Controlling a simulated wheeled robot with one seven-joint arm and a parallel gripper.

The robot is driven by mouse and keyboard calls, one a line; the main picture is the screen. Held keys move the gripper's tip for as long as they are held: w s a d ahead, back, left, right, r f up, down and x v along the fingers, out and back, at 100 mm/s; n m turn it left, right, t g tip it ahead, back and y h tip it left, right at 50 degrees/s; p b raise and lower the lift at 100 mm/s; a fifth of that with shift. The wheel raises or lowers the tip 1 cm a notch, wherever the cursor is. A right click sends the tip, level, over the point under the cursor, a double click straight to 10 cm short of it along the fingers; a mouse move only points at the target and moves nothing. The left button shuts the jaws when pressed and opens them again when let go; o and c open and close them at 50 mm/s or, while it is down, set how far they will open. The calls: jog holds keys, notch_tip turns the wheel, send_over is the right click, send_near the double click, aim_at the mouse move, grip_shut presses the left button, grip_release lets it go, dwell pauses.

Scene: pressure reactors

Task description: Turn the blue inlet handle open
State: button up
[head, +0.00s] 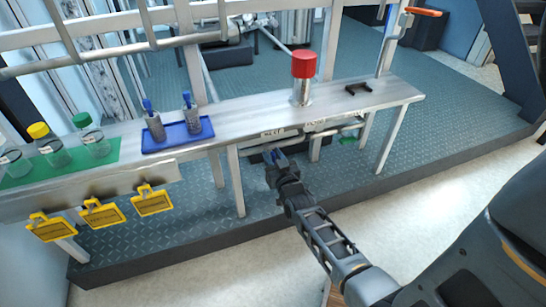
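My gripper (275,160) is in front of the bench's front side, below a small label that seems to read "INLET" (273,133). A small patch of blue, probably the blue inlet handle (276,154), shows right at the fingertips. Most of it is hidden by my gripper, so I cannot tell its angle or whether the fingers touch it. The fingers are too small and dark to tell open from shut. A pipe (325,133) runs under the bench edge, with a green handle (347,140) to the right of my gripper.
The metal bench (240,115) carries a red-capped cylinder (303,75), a dark bracket (358,88), a blue tray (178,140) with two grey vessels, and a green mat (20,175) with capped bottles. Yellow tags (103,213) hang at left. Bench legs flank my gripper.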

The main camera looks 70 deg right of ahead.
grip_shut()
jog(key=shift+n, duration=0.3)
jog(key=shift+w+a+n+p, duration=0.15)
jog(key=shift+n+p, duration=0.45)
jog(key=shift+n, duration=0.6)
jog(key=n, duration=0.5)
jog(key=f+n+p, duration=0.1)
jog(key=n, duration=0.4)
jog(key=w+a+n+p, duration=0.1)
jog(key=n, duration=0.3)
jog(key=shift+f+n, duration=0.3)
jog(key=shift+n, duration=0.4)
